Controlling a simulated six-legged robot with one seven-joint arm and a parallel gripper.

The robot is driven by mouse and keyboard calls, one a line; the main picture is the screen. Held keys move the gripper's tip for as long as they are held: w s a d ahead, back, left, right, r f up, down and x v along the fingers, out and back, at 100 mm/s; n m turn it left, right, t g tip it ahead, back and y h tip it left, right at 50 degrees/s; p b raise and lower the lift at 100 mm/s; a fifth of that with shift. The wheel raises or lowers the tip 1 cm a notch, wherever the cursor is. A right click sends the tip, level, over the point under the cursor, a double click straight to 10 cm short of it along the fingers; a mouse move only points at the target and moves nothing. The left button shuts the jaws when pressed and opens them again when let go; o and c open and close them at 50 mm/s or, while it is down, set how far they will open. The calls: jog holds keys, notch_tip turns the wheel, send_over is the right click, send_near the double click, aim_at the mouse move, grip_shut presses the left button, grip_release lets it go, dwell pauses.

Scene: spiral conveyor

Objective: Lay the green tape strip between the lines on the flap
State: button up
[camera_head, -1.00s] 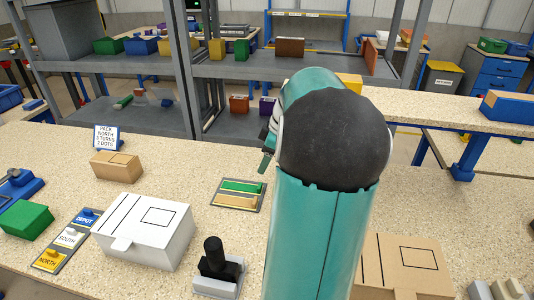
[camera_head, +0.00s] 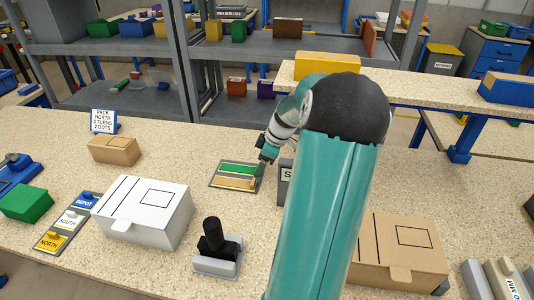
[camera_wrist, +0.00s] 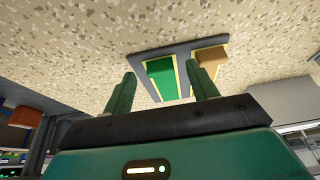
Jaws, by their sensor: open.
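The green tape strip (camera_head: 239,169) lies on a dark tray (camera_head: 213,187) on the bench, beside a tan strip (camera_head: 236,182). In the wrist view the green strip (camera_wrist: 161,70) shows between my two green fingers, with the tan strip (camera_wrist: 209,58) to its right. My gripper (camera_wrist: 163,76) is open and empty, apart from the strip, at the tray's right end in the head view (camera_head: 261,166). A white box (camera_head: 150,233) and a cardboard box (camera_head: 400,275) each have a tabbed top flap with black lines; which flap is meant is unclear.
A black-handled stamp (camera_head: 212,238) stands in front of the tray. Behind the white box are a small brown box (camera_head: 114,150) and a sign (camera_head: 104,121). Coloured labels, including NORTH (camera_head: 51,243), lie left. Bench between white box and tray is clear.

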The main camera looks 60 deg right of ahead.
jog(key=shift+w+a+f, duration=0.1)
jog(key=shift+w+f, duration=0.1)
jog(key=shift+f, duration=0.2)
jog(key=c, duration=1.2)
jog(key=shift+r, duration=0.95)
jog(key=shift+r, duration=2)
